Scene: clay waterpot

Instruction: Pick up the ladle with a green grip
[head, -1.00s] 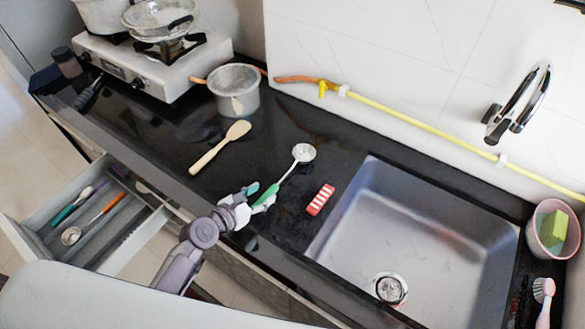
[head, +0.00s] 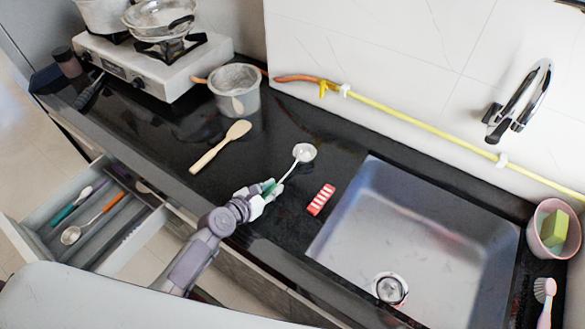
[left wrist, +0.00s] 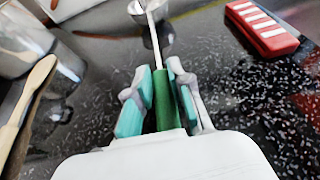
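The ladle lies on the black counter between the wooden spoon and the sink. Its metal bowl (head: 304,152) points to the back, and its green grip (left wrist: 167,105) points to the front. My left gripper (head: 273,188) is down at the grip. In the left wrist view, its two teal-padded fingers (left wrist: 161,66) stand close on either side of the grip, with a narrow dark gap near the left pad. Whether both pads press on it I cannot tell. The fingers partly hide the grip in the head view. My right gripper is not in view.
A red-and-white block (head: 320,200) lies just right of the ladle, before the sink (head: 335,235). A wooden spoon (head: 222,147) lies to the left, with a pot (head: 240,102) behind it. An open drawer (head: 140,236) with utensils juts out at front left.

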